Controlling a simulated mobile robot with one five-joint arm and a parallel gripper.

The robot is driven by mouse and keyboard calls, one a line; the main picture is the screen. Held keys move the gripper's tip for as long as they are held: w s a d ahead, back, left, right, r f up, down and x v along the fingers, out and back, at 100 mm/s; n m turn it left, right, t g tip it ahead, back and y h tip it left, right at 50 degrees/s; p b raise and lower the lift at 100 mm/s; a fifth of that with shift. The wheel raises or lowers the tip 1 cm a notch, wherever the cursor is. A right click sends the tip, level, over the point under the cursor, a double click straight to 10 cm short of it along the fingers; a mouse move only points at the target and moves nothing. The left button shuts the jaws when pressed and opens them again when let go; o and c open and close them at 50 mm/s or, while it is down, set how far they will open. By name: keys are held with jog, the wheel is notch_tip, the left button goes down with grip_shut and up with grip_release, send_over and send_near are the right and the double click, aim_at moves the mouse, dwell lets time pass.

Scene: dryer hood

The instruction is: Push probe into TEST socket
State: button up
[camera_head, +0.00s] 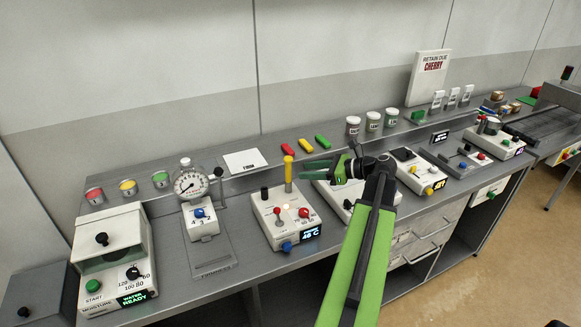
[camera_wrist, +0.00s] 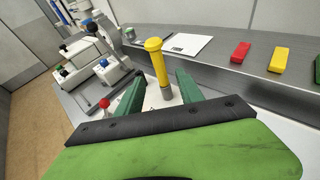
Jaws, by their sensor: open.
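The probe (camera_head: 288,172), with a yellow handle and grey lower part, stands upright at the back of a white instrument box (camera_head: 284,232). I cannot tell which socket it stands in, and no TEST label is legible. A short dark post (camera_head: 265,193) stands to its left on the box. My gripper (camera_head: 306,167) is open, just right of the probe, with its fingers pointing left at it. In the wrist view the probe (camera_wrist: 157,66) appears between the tips of my green fingers (camera_wrist: 160,84); it is not gripped, and contact cannot be told.
A dial gauge (camera_head: 190,182) stands to the left. Red, yellow and green blocks (camera_head: 305,146) lie on the shelf behind. A white box (camera_head: 345,197) sits under my arm.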

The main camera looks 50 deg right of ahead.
jog(key=p+v, duration=0.1)
jog(key=v, duration=0.5)
jog(key=shift+s, duration=0.2)
jog(key=shift+d, duration=0.1)
